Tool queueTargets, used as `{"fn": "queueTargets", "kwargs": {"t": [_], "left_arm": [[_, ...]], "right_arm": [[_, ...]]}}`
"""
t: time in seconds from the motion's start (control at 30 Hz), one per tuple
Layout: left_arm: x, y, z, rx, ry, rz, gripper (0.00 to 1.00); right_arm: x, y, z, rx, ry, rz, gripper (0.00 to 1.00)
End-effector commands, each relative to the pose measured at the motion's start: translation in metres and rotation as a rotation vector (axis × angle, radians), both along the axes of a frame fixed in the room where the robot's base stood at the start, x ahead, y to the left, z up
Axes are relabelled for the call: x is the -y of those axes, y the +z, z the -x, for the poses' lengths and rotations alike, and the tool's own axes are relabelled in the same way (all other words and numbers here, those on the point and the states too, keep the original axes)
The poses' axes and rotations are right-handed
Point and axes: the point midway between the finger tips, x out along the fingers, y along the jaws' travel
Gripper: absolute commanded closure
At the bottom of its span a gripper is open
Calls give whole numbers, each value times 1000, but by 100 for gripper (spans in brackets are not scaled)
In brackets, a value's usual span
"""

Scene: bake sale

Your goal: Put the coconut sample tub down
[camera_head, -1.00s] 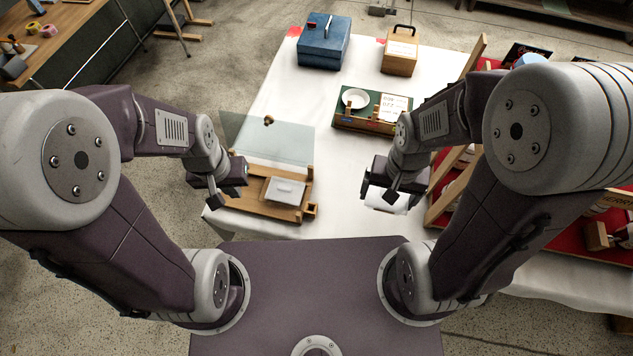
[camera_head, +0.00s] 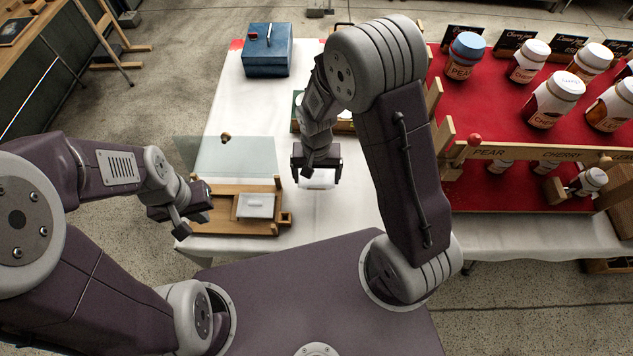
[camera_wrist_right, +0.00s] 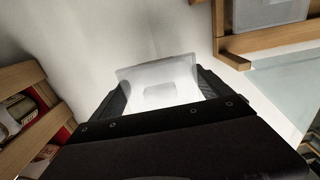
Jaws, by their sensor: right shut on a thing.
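My right gripper (camera_head: 317,172) is shut on a white tub (camera_head: 317,184) over the white-clothed table. In the right wrist view the tub (camera_wrist_right: 160,84) sits between the dark fingers, with a paler patch on its face; no label can be read. I cannot tell whether the tub touches the cloth. Left of it, a wooden case (camera_head: 228,191) holds another white tub (camera_head: 256,205), and its clear glass lid (camera_head: 240,155) stands open. My left gripper (camera_head: 196,208) is at the left side of the case; whether its fingers are open is unclear.
A blue box (camera_head: 267,52) stands at the back of the table. A tray, partly hidden by my right arm, lies behind my right gripper. At right, a red stand (camera_head: 460,110) with a wooden rail holds several jars. Bare cloth (camera_head: 350,210) shows right of the case.

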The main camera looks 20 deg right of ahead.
Motion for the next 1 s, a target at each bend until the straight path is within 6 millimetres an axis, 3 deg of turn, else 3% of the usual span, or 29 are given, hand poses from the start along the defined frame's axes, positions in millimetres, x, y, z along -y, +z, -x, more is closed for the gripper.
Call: {"fn": "queueTargets", "kwargs": {"t": [0.2, 0.6, 0.63, 0.67, 0.87, 1.0], "left_arm": [[0, -8, 0, 0, 0, 0, 100], [0, -10, 0, 0, 0, 0, 100], [0, -10, 0, 0, 0, 0, 100], [0, -9, 0, 0, 0, 0, 100], [0, -9, 0, 0, 0, 0, 100], [0, -4, 0, 0, 0, 0, 100]], "right_arm": [[0, -37, 1, -3, 0, 1, 51], [0, -42, 1, 0, 0, 0, 51], [0, -42, 1, 0, 0, 0, 5], [0, -41, 1, 0, 0, 0, 0], [0, -41, 1, 0, 1, 0, 0], [0, -28, 0, 2, 1, 0, 0]]}}
